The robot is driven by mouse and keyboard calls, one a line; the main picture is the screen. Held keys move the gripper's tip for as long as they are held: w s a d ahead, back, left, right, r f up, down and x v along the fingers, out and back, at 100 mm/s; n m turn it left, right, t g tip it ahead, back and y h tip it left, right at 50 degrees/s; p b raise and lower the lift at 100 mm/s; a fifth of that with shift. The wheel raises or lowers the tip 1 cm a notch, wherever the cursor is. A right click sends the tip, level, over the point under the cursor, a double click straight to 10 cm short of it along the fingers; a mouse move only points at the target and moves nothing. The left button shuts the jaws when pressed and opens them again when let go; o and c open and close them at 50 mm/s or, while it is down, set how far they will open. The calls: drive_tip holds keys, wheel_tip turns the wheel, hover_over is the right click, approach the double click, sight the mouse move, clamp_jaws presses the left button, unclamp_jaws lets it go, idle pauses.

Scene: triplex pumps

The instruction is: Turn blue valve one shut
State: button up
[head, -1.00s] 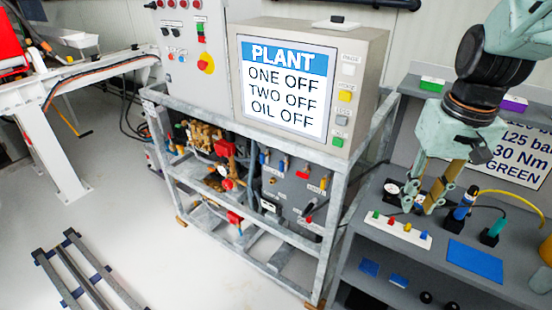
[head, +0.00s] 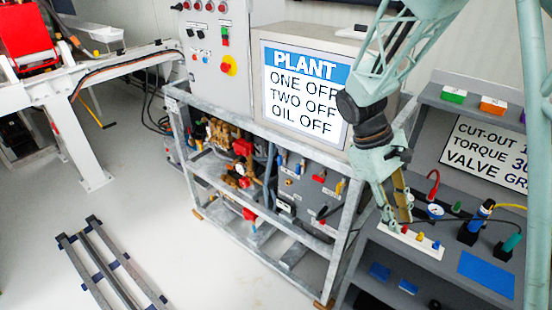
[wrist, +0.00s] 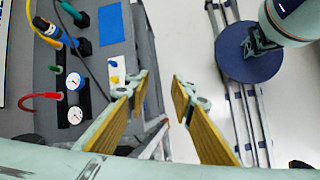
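Blue-handled valve levers (head: 283,158) sit on the grey panel inside the pump frame in the head view, left of red and yellow ones. They are small, and I cannot read a label marking valve one. My gripper (head: 396,218) points down with its yellow-padded fingers over the bench edge, to the right of the frame and well apart from the blue levers. In the wrist view my gripper (wrist: 163,88) is open, with clear space between its fingers and nothing held. The blue valves do not show clearly in the wrist view.
A galvanised frame (head: 340,255) surrounds the valves. The plant screen (head: 303,95) reads ONE OFF, TWO OFF, OIL OFF. The bench at right holds gauges (head: 435,211), a button strip (head: 425,243) and blue plates (head: 487,272). Open floor (head: 215,275) lies in front.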

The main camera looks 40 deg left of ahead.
drive_tip(key=w+a+f+n+t+h+p, duration=0.1)
drive_tip(key=w+a+n+t+h, duration=0.15)
drive_tip(key=a, duration=0.35)
drive_tip(key=w+a+f+n+t+h+p, duration=0.1)
drive_tip(key=a+f+n+t+p, duration=0.1)
drive_tip(key=a+n, duration=0.25)
drive_tip(key=n+t+y+p, duration=0.85)
drive_tip(key=n+t, duration=0.45)
drive_tip(key=n, duration=0.2)
approach(279, 158)
drive_tip(key=shift+y, duration=0.4)
drive_tip(key=s, duration=0.5)
drive_tip(key=shift+s+d+b, duration=0.1)
drive_tip(key=shift+s+b, duration=0.05)
drive_tip(key=shift+b, duration=0.25)
drive_tip(key=shift+w+p, duration=0.7)
drive_tip(key=shift+w, duration=6.2)
clamp_jaws()
